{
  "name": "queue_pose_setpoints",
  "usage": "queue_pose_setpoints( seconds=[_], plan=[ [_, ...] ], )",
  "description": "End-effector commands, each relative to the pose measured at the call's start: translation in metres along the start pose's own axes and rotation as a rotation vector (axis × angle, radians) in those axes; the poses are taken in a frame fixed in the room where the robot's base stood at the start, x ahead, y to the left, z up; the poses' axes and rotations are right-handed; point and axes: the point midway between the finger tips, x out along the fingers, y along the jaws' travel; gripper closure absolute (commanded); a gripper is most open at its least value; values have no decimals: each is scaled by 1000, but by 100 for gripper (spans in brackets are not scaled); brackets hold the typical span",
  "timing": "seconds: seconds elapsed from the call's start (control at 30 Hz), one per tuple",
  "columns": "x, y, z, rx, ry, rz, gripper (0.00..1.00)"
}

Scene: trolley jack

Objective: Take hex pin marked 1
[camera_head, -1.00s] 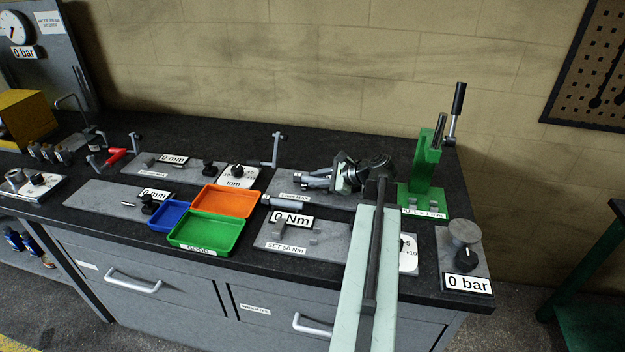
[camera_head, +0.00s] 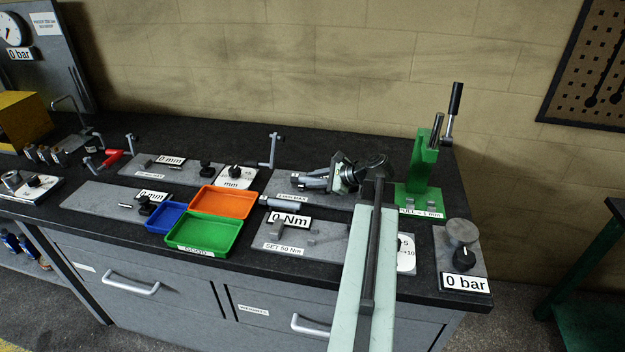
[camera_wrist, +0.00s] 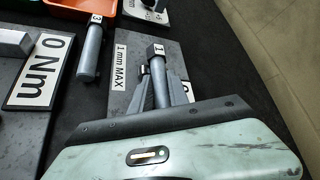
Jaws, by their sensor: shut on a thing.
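The hex pin marked 1 (camera_wrist: 159,80) is a grey bar with a dark hex end, in the upper middle of the wrist view, over the plate labelled "1 mm MAX" (camera_wrist: 121,78). My gripper (camera_wrist: 160,90) has its two grey fingers shut on it, one at each side. In the head view my gripper (camera_head: 340,178) is over the same plate, right of centre. The fingers and my arm hide part of the pin and plate. I cannot tell whether the pin touches its supports. A similar pin marked 3 (camera_wrist: 91,55) lies to the left.
The green press (camera_head: 424,165) stands close right of my gripper. The "0 Nm" plate (camera_head: 272,236) lies in front. Orange (camera_head: 222,201), green (camera_head: 204,232) and blue (camera_head: 165,217) trays are left. The dark bench behind the plate is mostly clear.

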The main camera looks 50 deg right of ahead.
Motion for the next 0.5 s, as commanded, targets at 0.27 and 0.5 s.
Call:
queue_pose_setpoints(
  seconds=[0.27,0.5],
  plan=[
    [-16,-16,22,0,-1,-1,100],
    [-41,-44,57,0,-1,-1,100]
  ],
)
